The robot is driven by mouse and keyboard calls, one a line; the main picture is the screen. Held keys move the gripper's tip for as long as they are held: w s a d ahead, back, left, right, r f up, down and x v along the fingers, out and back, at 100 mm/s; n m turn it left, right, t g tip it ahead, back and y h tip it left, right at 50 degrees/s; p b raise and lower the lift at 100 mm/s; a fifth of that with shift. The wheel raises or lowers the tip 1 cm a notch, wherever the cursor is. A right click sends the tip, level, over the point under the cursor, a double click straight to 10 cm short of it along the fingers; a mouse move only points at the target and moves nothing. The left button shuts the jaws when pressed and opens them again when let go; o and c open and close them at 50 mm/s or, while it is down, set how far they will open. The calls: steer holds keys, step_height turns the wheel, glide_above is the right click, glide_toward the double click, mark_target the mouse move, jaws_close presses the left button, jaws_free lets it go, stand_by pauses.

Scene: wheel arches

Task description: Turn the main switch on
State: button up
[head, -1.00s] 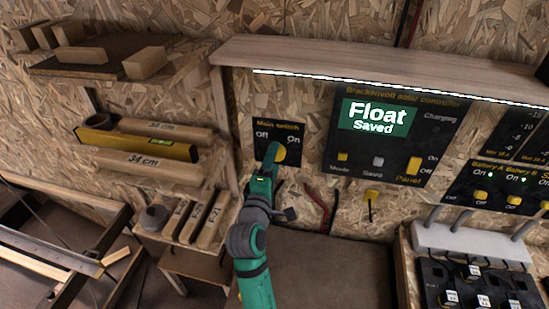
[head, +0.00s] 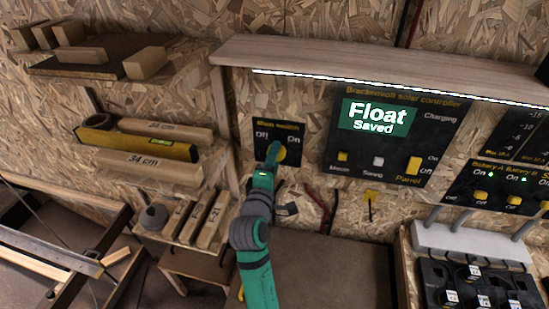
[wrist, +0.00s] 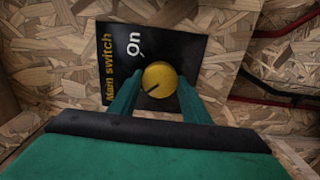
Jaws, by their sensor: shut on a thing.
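The main switch panel (head: 291,130) is a black plate with yellow and white lettering on the chipboard wall. It also shows in the wrist view (wrist: 185,50), turned sideways, with "On" at the top; the "Off" label is hidden there. Its round yellow knob (wrist: 160,76) has a dark mark pointing down-left in the wrist view, towards the "Off" side of the panel. My gripper (wrist: 158,92) has its green fingers on either side of the knob and is shut on it. In the head view my gripper (head: 273,155) partly covers the knob.
A solar controller (head: 398,135) with a lit "Float Saved" display is right of the switch. Battery switches (head: 500,185) lie further right. A wooden shelf edge (head: 400,70) overhangs above. Labelled wood pieces (head: 150,170) are on racks at left. Loose cables hang below.

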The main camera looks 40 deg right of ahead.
steer(key=shift+f+m, duration=0.1)
steer(key=shift+m, duration=8.7)
steer(key=o, duration=1)
steer(key=shift+o, duration=0.2)
steer(key=v, duration=1.1)
